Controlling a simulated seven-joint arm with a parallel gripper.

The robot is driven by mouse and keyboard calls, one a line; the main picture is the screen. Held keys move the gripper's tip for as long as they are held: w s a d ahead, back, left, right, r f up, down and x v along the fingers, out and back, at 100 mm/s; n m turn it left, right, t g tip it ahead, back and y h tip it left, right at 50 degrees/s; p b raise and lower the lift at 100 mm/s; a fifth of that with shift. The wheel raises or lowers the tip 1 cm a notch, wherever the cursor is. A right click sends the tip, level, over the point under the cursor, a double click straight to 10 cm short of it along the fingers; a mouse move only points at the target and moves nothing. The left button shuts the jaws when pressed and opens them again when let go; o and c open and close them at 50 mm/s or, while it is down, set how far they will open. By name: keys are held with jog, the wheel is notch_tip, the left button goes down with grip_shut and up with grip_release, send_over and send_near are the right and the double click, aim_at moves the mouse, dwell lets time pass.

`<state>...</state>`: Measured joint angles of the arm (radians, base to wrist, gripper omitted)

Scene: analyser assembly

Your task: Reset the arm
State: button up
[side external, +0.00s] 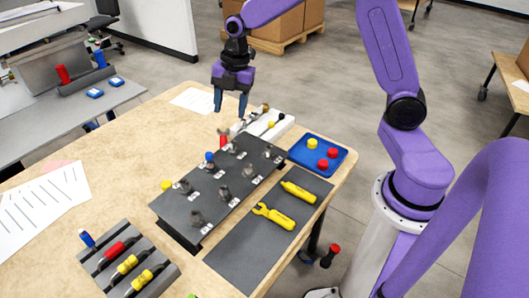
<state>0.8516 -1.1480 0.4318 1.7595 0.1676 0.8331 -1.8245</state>
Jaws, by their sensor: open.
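My gripper (230,101) points downward above the far end of the table, with its two dark blue fingers apart and nothing visible between them. It is above and behind the dark grey analyser board (205,214), beside a white block (286,123) with small yellow and dark parts on it. The board carries several dark fittings with white labels. Red, blue and yellow caps show along its left edge. From this view I cannot tell the exact height of my fingers above the table.
A blue tray (336,168) holds one yellow and two red caps. A dark mat (235,262) bears a yellow wrench (273,215) and a yellow-handled tool (299,192). A grey rack (170,268) holds several screwdrivers at the front. Papers (42,210) lie at left; the table's left middle is clear.

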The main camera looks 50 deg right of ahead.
jog(key=s+a+r+m, duration=0.2)
jog(key=s+a+m, duration=0.1)
jog(key=s, duration=0.6)
jog(key=s+a+r+m, duration=0.1)
jog(key=s+a+m, duration=0.15)
jog(key=s, duration=0.55)
jog(key=s+d+m+h, duration=0.1)
jog(key=s+d+m, duration=0.3)
jog(key=s, duration=0.9)
jog(key=shift+s+d+f+m+g, duration=0.15)
jog(key=shift+s+m+g, duration=0.1)
jog(key=shift+m+g, duration=0.2)
